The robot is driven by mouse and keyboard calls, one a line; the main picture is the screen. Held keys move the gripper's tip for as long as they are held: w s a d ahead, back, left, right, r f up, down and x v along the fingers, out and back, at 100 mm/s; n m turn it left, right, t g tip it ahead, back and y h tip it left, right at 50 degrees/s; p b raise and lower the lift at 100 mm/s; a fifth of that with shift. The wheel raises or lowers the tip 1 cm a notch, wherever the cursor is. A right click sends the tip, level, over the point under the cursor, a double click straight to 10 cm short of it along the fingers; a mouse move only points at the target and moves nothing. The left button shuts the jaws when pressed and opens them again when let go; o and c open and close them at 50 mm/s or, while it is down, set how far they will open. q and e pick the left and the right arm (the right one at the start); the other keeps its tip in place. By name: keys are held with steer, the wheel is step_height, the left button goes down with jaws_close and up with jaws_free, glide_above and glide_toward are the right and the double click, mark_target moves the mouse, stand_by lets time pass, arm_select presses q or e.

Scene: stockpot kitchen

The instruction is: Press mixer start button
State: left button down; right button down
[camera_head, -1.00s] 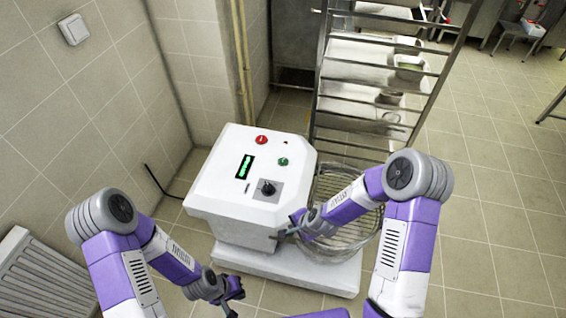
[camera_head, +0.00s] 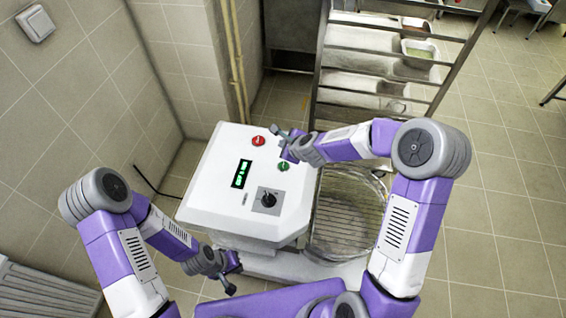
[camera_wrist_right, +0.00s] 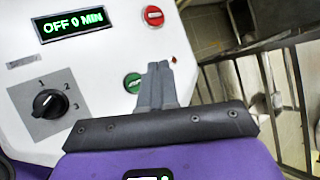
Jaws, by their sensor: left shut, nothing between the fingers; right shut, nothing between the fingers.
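The mixer (camera_head: 215,205) is a white machine with a control panel on its sloped top. The green start button (camera_head: 283,167) sits at the panel's right side; in the right wrist view the green button (camera_wrist_right: 133,83) is just left of my fingertips. The red button (camera_head: 258,141) lies further back. My right gripper (camera_head: 276,130) is shut and empty, over the panel's back right edge near both buttons; its fingers also show in the right wrist view (camera_wrist_right: 158,70). I cannot tell whether it touches the panel. My left gripper (camera_head: 232,280) is shut and empty, low in front of the mixer.
A green display (camera_wrist_right: 73,24) reads "OFF 0 MIN", and a black dial (camera_wrist_right: 47,103) is below it. A wire guard and bowl (camera_head: 345,215) stand right of the mixer. A metal rack (camera_head: 370,75) stands behind. A tiled wall (camera_head: 90,90) is at left.

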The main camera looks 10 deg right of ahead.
steer(key=shift+f, duration=0.1)
steer(key=b, duration=0.7)
glide_above(285, 168)
step_height(285, 168, down, 8)
steer(key=shift+w+r, duration=0.1)
steer(key=shift+r, duration=0.05)
steer(key=shift+f+b, duration=0.45)
steer(key=shift+f, duration=0.1)
stand_by(1.1)
steer(key=shift+f+b, duration=0.35)
steer(key=shift+b, duration=0.15)
